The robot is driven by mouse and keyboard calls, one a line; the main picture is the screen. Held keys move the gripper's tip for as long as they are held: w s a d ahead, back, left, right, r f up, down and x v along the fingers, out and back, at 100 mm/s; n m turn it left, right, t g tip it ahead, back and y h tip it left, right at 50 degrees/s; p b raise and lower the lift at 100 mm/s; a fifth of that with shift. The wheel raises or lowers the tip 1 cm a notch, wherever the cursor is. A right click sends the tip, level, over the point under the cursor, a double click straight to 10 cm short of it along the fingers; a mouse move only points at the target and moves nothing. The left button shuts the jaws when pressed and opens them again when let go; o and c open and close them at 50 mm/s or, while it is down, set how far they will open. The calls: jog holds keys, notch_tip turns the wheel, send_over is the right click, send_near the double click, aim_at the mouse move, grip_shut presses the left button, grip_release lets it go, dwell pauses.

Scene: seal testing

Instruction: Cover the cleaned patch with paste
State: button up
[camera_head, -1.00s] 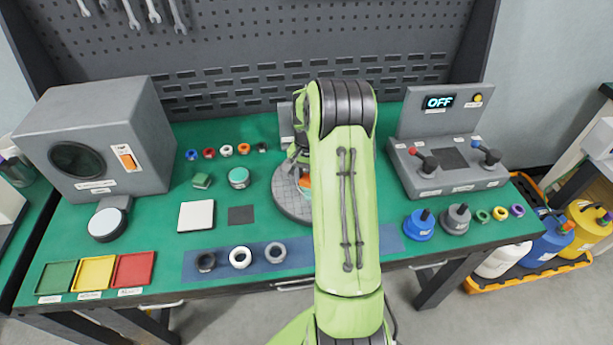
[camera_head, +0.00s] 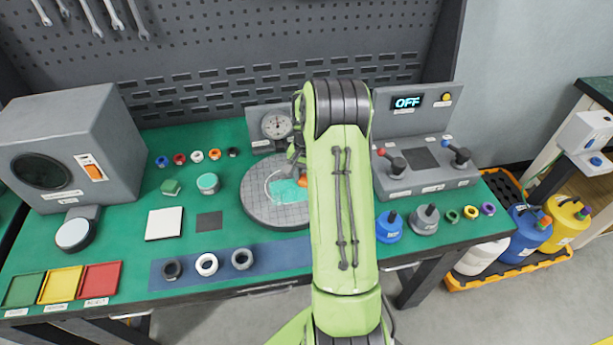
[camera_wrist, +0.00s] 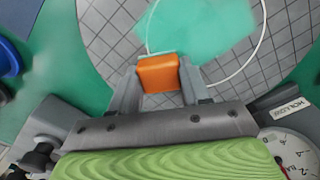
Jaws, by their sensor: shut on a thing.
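A round grey tiled disc (camera_head: 247,205) lies on the green bench top. A turquoise paste patch (camera_head: 283,190) lies on it, inside a thin white ring. In the wrist view the patch (camera_wrist: 205,28) spreads over the tiles and partly across the ring (camera_wrist: 256,50). My gripper (camera_wrist: 162,82) is shut on an orange block-like piece (camera_wrist: 158,70), held at the near edge of the patch. Whether its lower end touches the disc is hidden. In the head view the orange piece (camera_head: 305,182) shows beside my arm, which hides the disc's right part.
A dial gauge (camera_head: 277,125) stands behind the disc. A turquoise-topped jar (camera_head: 207,183) and a green block (camera_head: 171,188) stand to its left. A lever panel (camera_head: 425,180) and blue (camera_head: 389,227) and grey (camera_head: 424,219) pots stand to the right.

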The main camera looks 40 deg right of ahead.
jog(key=r+p, duration=0.1)
jog(key=r, duration=0.1)
jog(key=r+p, duration=0.1)
jog(key=shift+w+a+r, duration=0.1)
jog(key=shift+a+r, duration=0.1)
jog(key=shift+r, duration=0.2)
jog(key=shift+d+r+p, duration=0.1)
jog(key=shift+r+p, duration=1.5)
jog(key=shift+r, duration=0.55)
